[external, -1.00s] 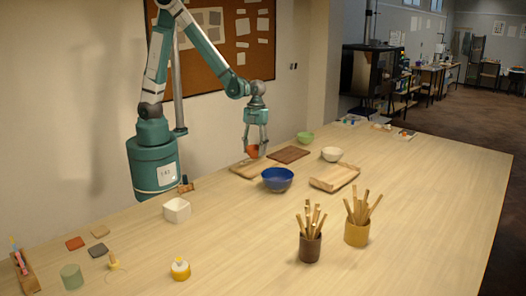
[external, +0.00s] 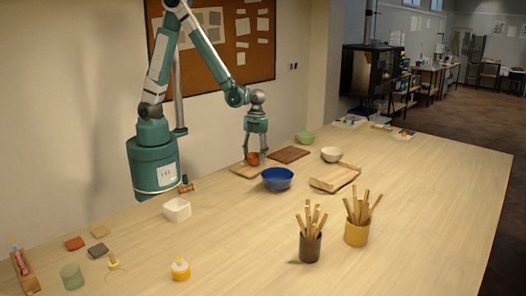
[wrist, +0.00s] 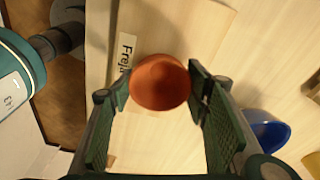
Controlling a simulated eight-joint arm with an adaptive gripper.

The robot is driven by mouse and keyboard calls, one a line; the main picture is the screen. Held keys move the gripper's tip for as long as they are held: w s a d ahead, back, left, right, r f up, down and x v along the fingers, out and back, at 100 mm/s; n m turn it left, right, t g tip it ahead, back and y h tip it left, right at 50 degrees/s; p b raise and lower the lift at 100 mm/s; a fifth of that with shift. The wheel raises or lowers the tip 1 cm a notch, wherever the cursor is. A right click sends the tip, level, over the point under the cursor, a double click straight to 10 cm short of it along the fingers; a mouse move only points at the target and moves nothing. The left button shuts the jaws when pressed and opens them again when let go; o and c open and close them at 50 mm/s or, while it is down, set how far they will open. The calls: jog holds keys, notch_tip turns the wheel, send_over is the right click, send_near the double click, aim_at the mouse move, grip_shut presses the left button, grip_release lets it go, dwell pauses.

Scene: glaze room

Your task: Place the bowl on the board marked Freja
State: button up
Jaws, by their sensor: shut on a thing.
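A terracotta bowl (external: 252,158) sits upright between the fingers of my gripper (external: 256,155). In the wrist view the fingers press on both sides of the bowl (wrist: 160,82), so the gripper is shut on it. Under it is a light wooden board (external: 240,171). In the wrist view this board (wrist: 160,25) carries a white label reading "Freja" (wrist: 127,51), just beyond the bowl to the upper left. The bowl is over the board and very low. I cannot tell whether its base touches the wood.
A blue bowl (external: 278,180) stands close in front, right of the board. A dark board (external: 289,154), another light board (external: 335,178), a cream bowl (external: 331,154) and a green bowl (external: 305,137) are to the right. Two stick-filled pots (external: 311,245) stand nearer the camera.

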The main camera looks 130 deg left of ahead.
jog(key=shift+f, duration=0.2)
jog(key=o, duration=1)
jog(key=shift+r, duration=0.1)
jog(key=shift+c, duration=0.2)
jog(key=shift+r, duration=0.1)
notch_tip(320, 180, up, 12)
jog(key=a, duration=0.1)
jog(key=shift+s+a+p, duration=0.2)
jog(key=shift+a+p, duration=0.05)
jog(key=shift+p, duration=0.05)
jog(key=shift+d, duration=0.1)
jog(key=s+d+r+n+t, duration=0.2)
jog(key=s+d+r+n, duration=0.1)
jog(key=d, duration=0.6)
jog(key=s+d+r+n+t+y, duration=0.1)
jog(key=s+d+r+n, duration=0.3)
jog(key=d, duration=0.5)
jog(key=s+d+r+n+t, duration=0.3)
jog(key=d+r+n, duration=0.4)
jog(key=d, duration=0.2)
jog(key=shift+s+d+n+t, duration=0.35)
jog(key=shift+s+n+t, duration=0.05)
